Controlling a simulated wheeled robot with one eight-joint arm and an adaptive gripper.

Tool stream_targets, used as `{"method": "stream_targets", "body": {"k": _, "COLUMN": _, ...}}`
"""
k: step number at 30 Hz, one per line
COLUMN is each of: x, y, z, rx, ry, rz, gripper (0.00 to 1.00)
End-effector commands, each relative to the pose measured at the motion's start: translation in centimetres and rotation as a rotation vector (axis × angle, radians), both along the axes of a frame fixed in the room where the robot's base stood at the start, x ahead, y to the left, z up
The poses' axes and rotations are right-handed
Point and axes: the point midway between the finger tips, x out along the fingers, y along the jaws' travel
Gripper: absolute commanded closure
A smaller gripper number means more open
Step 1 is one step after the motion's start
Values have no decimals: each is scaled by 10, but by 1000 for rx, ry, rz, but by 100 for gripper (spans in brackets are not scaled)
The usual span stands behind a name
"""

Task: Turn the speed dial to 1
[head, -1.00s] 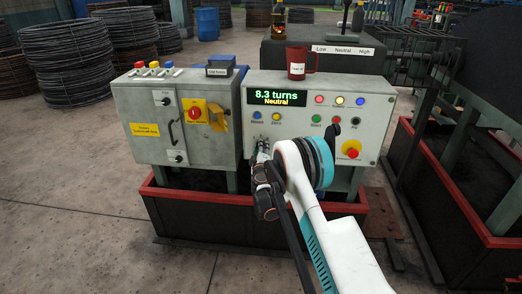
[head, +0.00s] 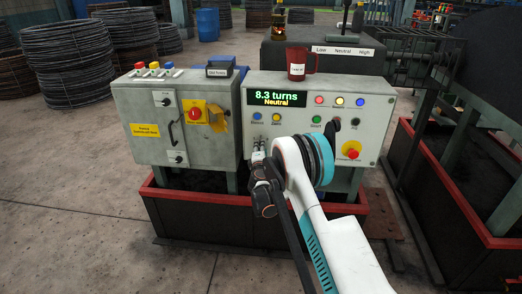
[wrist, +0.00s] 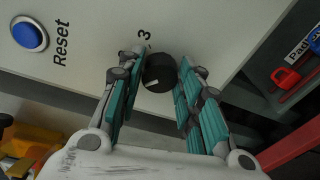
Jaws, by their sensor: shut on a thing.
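The speed dial (wrist: 158,73) is a small black round knob with a white pointer mark on its lower left side in the wrist view. A "3" is printed on the panel just above it in that picture; no "1" is visible. My gripper (wrist: 157,80) has its teal-padded fingers on both sides of the knob, shut on it. In the head view my gripper (head: 259,147) is against the lower left front of the grey control panel (head: 375,113), and the dial is mostly hidden there. The panel's display (head: 277,97) reads "8.3 turns" and "Neutral".
A blue Reset button (wrist: 29,35) is beside the dial. Lit buttons and a red emergency stop (head: 351,149) sit on the panel's right. A red mug (head: 297,63) stands on top. A grey cabinet (head: 150,115) stands at left. A red-rimmed trough (head: 200,199) runs below.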

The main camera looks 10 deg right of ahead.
Motion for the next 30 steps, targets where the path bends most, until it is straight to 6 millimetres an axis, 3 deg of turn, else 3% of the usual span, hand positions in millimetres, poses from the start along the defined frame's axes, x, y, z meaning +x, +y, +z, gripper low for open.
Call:
{"method": "stream_targets", "body": {"k": 14, "x": 0, "y": 1, "z": -1, "rx": -12, "ry": 4, "rz": 1, "gripper": 91}}
{"method": "stream_targets", "body": {"k": 15, "x": 0, "y": 1, "z": -1, "rx": -12, "ry": 4, "rz": 1, "gripper": 58}}
{"method": "stream_targets", "body": {"k": 17, "x": 0, "y": 1, "z": 0, "rx": -12, "ry": 4, "rz": 1, "gripper": 47}}
{"method": "stream_targets", "body": {"k": 30, "x": -7, "y": 2, "z": 1, "rx": -11, "ry": 4, "rz": 1, "gripper": 47}}
